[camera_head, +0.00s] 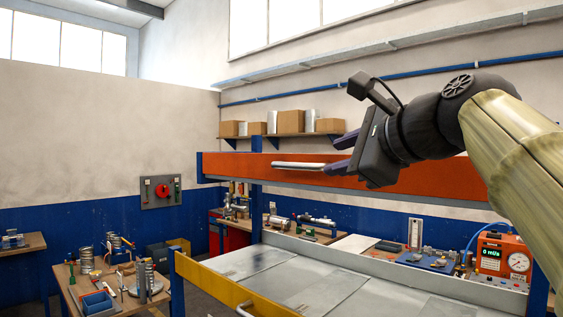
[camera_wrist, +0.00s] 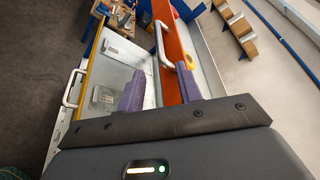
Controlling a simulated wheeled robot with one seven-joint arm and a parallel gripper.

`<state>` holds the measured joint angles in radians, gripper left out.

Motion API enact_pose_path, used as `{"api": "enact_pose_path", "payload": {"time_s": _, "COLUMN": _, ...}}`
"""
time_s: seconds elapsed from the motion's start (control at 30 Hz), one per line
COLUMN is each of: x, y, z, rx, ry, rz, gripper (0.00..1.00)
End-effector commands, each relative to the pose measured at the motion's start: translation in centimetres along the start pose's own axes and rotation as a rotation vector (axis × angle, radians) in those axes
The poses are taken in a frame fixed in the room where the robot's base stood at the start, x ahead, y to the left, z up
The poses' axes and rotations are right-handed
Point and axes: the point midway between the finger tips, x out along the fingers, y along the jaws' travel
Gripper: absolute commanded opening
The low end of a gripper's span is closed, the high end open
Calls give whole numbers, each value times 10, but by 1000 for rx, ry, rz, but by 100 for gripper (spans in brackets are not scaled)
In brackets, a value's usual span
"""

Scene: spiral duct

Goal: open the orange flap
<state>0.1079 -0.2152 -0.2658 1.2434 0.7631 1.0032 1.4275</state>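The orange flap (camera_head: 240,167) is a long orange panel across the blue-framed bench, with a silver bar handle (camera_head: 298,165) on its face. In the wrist view the flap (camera_wrist: 177,45) runs away from me, and its pale handle (camera_wrist: 161,42) lies just ahead of my fingers. My gripper (camera_head: 343,153) is at the right end of the handle, in front of the flap. In the wrist view my gripper (camera_wrist: 160,70) has its two purple fingers apart, with the handle's near end close to the gap between the tips. I cannot tell whether they touch it.
Below is a grey metal worktop (camera_head: 310,285) with a yellow front panel (camera_head: 225,288) that has its own handle. An orange gauge box (camera_head: 503,255) stands at the right. A shelf with boxes (camera_head: 292,121) hangs behind. A side table with tools (camera_head: 110,285) is at the left.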

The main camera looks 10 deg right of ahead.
Motion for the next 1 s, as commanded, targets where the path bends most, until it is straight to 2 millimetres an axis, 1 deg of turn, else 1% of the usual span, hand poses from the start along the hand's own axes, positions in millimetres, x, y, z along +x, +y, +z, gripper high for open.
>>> {"api": "enact_pose_path", "payload": {"time_s": 0.03, "x": 10, "y": -2, "z": 2, "rx": 2, "ry": -1, "rz": 4, "gripper": 35}}
{"api": "enact_pose_path", "payload": {"time_s": 0.4, "x": 75, "y": -2, "z": 2, "rx": 1, "ry": 0, "rz": 3, "gripper": 35}}
{"api": "enact_pose_path", "payload": {"time_s": 0.5, "x": 91, "y": -2, "z": 2, "rx": 1, "ry": 0, "rz": 3, "gripper": 35}}
{"api": "enact_pose_path", "payload": {"time_s": 0.6, "x": 104, "y": -2, "z": 1, "rx": 1, "ry": -1, "rz": 2, "gripper": 35}}
{"api": "enact_pose_path", "payload": {"time_s": 0.73, "x": 112, "y": -1, "z": 0, "rx": 1, "ry": 0, "rz": 0, "gripper": 35}}
{"api": "enact_pose_path", "payload": {"time_s": 1.0, "x": 113, "y": 0, "z": 0, "rx": 0, "ry": 0, "rz": -1, "gripper": 35}}
